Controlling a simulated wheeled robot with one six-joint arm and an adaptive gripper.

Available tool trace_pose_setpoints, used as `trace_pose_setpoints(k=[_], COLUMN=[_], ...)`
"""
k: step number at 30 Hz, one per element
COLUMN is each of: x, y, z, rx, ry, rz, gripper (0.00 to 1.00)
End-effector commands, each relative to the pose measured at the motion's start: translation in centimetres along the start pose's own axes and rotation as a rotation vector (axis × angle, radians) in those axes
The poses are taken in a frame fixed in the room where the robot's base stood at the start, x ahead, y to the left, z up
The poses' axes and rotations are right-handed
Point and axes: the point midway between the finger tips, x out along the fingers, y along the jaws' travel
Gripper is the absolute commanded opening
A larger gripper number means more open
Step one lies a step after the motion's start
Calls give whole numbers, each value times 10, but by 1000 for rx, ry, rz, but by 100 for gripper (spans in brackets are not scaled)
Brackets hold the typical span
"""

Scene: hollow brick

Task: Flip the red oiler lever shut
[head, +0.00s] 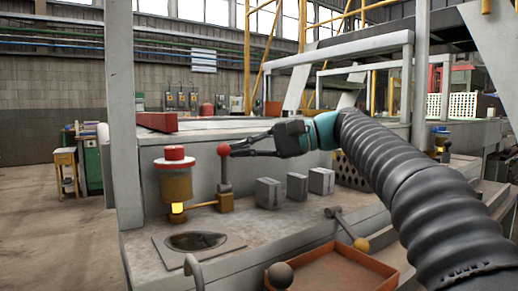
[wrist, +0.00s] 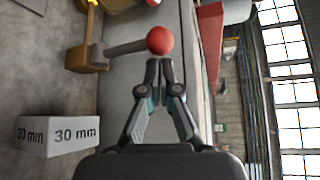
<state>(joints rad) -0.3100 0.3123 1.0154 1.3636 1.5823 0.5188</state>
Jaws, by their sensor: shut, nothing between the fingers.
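The oiler lever (head: 225,176) stands upright on a brass valve block (head: 225,202), with a red ball knob (head: 223,149) at its top. Beside it on the left is the oiler (head: 175,185), an amber reservoir with a red cap, joined to the block by a thin pipe. My gripper (head: 236,148) is shut and empty, its fingertips pointing left at the knob from its right side. In the wrist view the closed fingertips (wrist: 159,62) lie just below the red knob (wrist: 160,40). They are very close to it; I cannot tell whether they touch.
Several grey gauge blocks (head: 297,186) stand right of the lever; one marked 30 mm (wrist: 58,136) shows in the wrist view. A grey post (head: 122,120) rises at left.

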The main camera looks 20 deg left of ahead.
Motion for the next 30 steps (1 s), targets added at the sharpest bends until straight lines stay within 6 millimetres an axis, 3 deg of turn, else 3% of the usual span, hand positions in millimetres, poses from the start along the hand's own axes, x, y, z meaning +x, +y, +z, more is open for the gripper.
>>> trace_pose_setpoints(k=[4,16,30], x=[13,21,16], y=[0,-1,2], z=[0,-1,4], rx=[0,0,-52], ry=[0,-1,-2], rz=[1,1,-39], gripper=[0,0,0])
